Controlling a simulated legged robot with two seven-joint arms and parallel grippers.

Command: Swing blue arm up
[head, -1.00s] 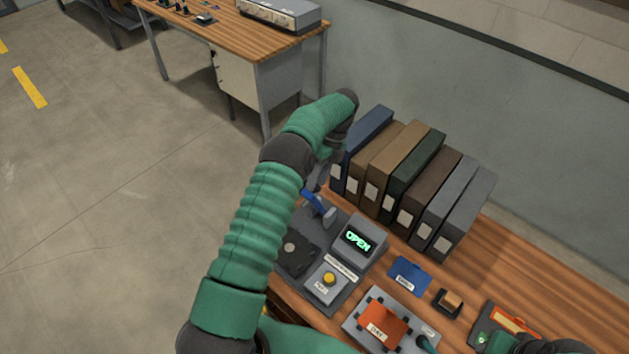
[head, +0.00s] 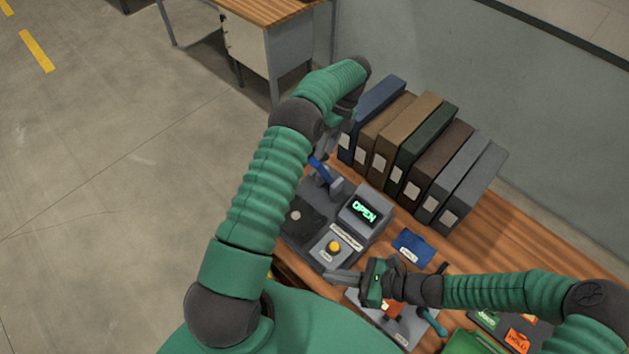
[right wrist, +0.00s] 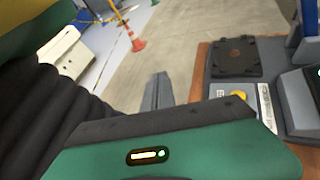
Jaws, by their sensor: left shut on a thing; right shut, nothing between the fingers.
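The blue arm (head: 320,171) stands raised and slanted at the back left of a grey machine (head: 318,252). Part of it also shows at the upper right of the right wrist view (right wrist: 294,36). My left gripper (head: 327,150) is shut on the blue arm's upper end; my own wrist partly hides the grip. The machine has a lit display (head: 364,211) reading "OPEN", a yellow button (head: 333,246) and a dark square plate (head: 299,216). My right gripper (head: 343,277) is shut and empty, in front of the machine's near edge. Its fingers show in the right wrist view (right wrist: 158,90).
A row of several binders (head: 425,150) stands behind the machine. A blue card (head: 413,247) lies right of it. A tray with an orange piece (head: 391,309) is partly under my right gripper. Another desk (head: 265,45) stands farther back, with open floor at left.

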